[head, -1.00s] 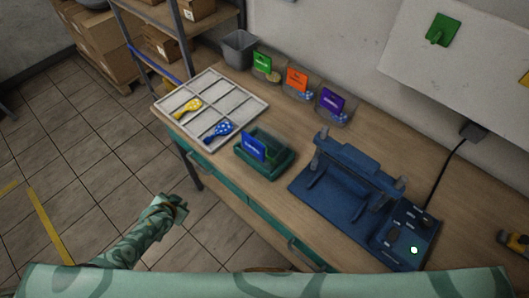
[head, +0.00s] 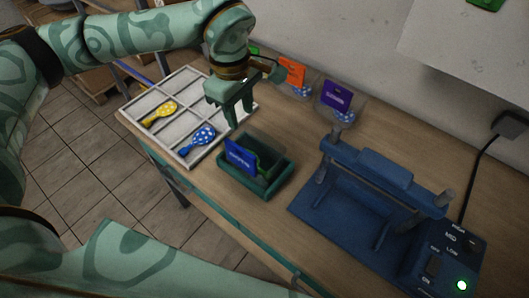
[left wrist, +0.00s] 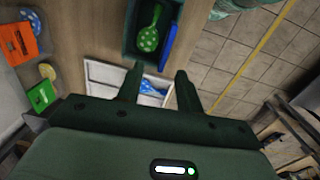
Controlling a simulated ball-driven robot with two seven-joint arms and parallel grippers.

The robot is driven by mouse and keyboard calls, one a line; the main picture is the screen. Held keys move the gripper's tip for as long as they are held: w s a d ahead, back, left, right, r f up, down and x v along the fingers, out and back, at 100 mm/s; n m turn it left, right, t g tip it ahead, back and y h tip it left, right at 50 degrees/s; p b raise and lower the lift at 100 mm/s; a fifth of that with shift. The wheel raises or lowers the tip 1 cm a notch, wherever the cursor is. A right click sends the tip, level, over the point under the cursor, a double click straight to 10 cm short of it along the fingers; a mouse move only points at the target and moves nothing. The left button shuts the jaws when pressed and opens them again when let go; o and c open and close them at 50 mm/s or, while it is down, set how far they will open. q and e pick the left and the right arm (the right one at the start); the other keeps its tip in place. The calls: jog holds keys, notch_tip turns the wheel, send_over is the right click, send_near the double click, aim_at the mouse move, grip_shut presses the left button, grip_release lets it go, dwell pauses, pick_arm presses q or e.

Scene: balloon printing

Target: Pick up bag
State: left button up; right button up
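No thing is plainly a bag; several clear, see-through containers or bags with coloured cards stand along the wall. One has an orange card (head: 291,71) and one a purple card (head: 337,97); the green card (head: 254,50) is mostly hidden behind my arm. A dark green box (head: 228,180) on the table holds a blue card (head: 240,157); in the left wrist view a green dotted balloon (left wrist: 148,38) lies in it. My left gripper (head: 239,120) is open and empty, pointing down between the white tray and the green box. My right gripper is out of view.
A white divided tray (head: 190,78) holds a yellow balloon (head: 160,113) and a blue dotted balloon (head: 198,140). A blue press-like machine (head: 350,190) with a lit green button stands to the right. Shelves with boxes are at the back left.

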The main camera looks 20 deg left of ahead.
aim_at(240, 149)
pick_arm(q)
jog(key=shift+m, duration=0.3)
jog(key=f, duration=0.6)
jog(key=s+f+b, duration=0.1)
jog(key=f, duration=0.3)
jog(key=shift+a+f, duration=0.1)
jog(key=shift+a, duration=0.15)
notch_tip(240, 149, down, 6)
jog(key=shift+w+a+f, duration=0.1)
jog(key=shift+w+a, duration=0.05)
grip_shut()
